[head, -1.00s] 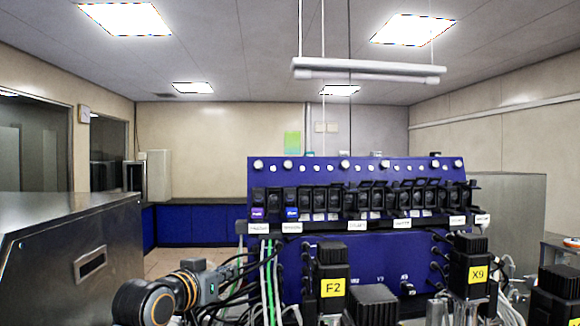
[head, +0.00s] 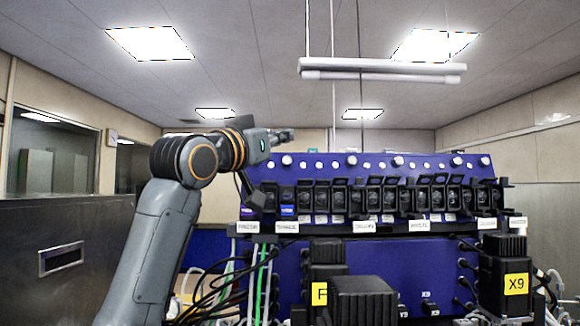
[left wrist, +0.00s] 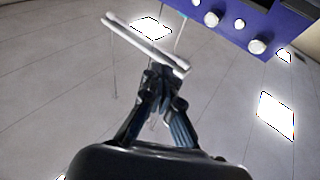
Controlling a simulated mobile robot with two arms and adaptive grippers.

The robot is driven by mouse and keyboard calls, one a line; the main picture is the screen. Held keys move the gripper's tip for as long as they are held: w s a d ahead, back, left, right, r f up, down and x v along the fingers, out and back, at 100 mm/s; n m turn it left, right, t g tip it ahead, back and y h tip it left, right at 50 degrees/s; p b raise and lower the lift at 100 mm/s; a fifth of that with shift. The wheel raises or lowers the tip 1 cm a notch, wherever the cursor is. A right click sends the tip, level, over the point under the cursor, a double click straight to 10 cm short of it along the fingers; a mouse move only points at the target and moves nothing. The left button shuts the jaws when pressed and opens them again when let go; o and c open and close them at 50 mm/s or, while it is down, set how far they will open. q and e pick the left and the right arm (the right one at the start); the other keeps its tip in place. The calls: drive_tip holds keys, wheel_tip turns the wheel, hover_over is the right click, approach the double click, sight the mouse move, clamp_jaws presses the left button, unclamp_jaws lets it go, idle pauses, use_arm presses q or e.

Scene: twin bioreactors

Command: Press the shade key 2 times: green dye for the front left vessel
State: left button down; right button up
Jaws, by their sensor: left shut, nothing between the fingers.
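My left gripper (head: 284,135) is raised at the left of the blue panel (head: 330,262), near the height of its top edge. In the left wrist view its fingers (left wrist: 161,72) are closed together with nothing between them, seen against the ceiling. The panel carries a row of dark modules (head: 361,200); one at the left end shows a purple tile (head: 247,211), the one beside it a blue tile (head: 287,211). White round knobs (head: 351,160) line the top edge and also show in the left wrist view (left wrist: 258,46). I cannot tell which part is the shade key. My right gripper is out of view.
Black motor heads with yellow labels, one reading X9 (head: 515,284) and one starting with F (head: 320,293), stand before the panel. Cables and green tubes (head: 262,280) hang at the left. A hanging lamp (head: 383,71) is above. A metal cabinet (head: 85,225) stands left.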

sight(287, 161)
use_arm(q)
drive_tip(key=w+p, duration=0.1)
drive_tip(key=w, duration=0.1)
drive_tip(key=w+f+p, duration=0.1)
drive_tip(key=w+p, duration=0.1)
drive_tip(key=w, duration=0.1)
drive_tip(key=w+p, duration=0.2)
drive_tip(key=shift+w+d+f, duration=0.2)
drive_tip(key=shift+w+f, duration=0.15)
drive_tip(key=shift+f, duration=0.05)
drive_tip(key=shift+w+f+p, duration=0.25)
drive_tip(key=shift+w+p, duration=0.2)
drive_tip(key=shift+w, duration=0.1)
drive_tip(key=shift+w+f, duration=0.1)
drive_tip(key=shift+f, duration=0.1)
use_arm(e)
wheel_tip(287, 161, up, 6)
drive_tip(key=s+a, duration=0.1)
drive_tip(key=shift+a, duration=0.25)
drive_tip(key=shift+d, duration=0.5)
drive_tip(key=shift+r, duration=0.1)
